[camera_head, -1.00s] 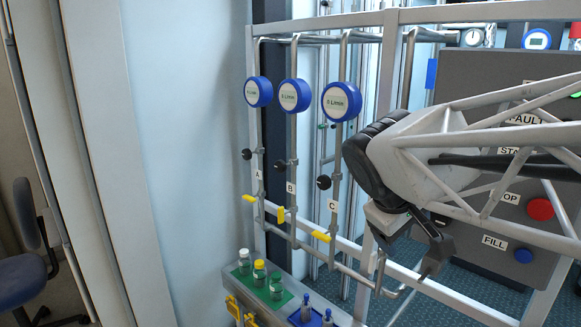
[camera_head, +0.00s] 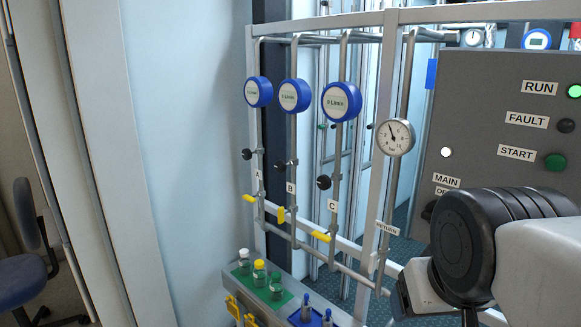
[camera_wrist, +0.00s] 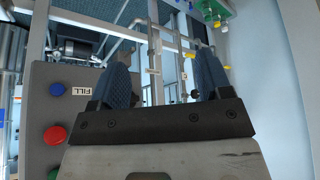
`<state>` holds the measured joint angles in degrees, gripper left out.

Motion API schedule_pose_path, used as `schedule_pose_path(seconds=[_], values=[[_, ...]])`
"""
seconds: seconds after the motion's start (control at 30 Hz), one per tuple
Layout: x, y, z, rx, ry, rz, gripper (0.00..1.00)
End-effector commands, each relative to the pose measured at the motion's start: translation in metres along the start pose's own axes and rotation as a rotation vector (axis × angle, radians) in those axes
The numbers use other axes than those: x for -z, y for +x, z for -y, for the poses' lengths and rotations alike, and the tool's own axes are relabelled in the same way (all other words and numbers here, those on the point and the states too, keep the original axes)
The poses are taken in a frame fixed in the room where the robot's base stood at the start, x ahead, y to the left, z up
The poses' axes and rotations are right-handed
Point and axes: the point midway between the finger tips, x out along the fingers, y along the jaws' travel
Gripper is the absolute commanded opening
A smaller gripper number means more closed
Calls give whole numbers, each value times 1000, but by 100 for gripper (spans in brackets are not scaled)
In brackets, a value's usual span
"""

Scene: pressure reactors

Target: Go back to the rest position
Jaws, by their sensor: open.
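My gripper (camera_wrist: 165,80) shows in the wrist view with its two dark blue fingers spread apart and nothing between them. In the head view my arm's dark wrist joint and pale link fill the lower right, in front of the control panel. The fingertips do not show in the head view.
The grey control panel (camera_head: 470,100) carries a lit green RUN lamp (camera_head: 574,91) and a green START button (camera_head: 555,161). Pipes hold several blue flow meters (camera_head: 342,101), yellow valve handles (camera_head: 320,236) and a round gauge (camera_head: 394,137). Capped bottles (camera_head: 260,272) stand on a green tray (camera_head: 283,300).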

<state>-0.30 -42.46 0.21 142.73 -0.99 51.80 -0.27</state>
Motion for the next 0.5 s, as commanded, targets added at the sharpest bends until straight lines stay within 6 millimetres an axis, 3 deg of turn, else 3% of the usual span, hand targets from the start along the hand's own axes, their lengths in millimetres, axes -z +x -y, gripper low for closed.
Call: schedule_pose_path(seconds=[0.1,0.5], values=[[-6,0,1,13,25,-7,72],[-16,43,0,7,28,114,72]])
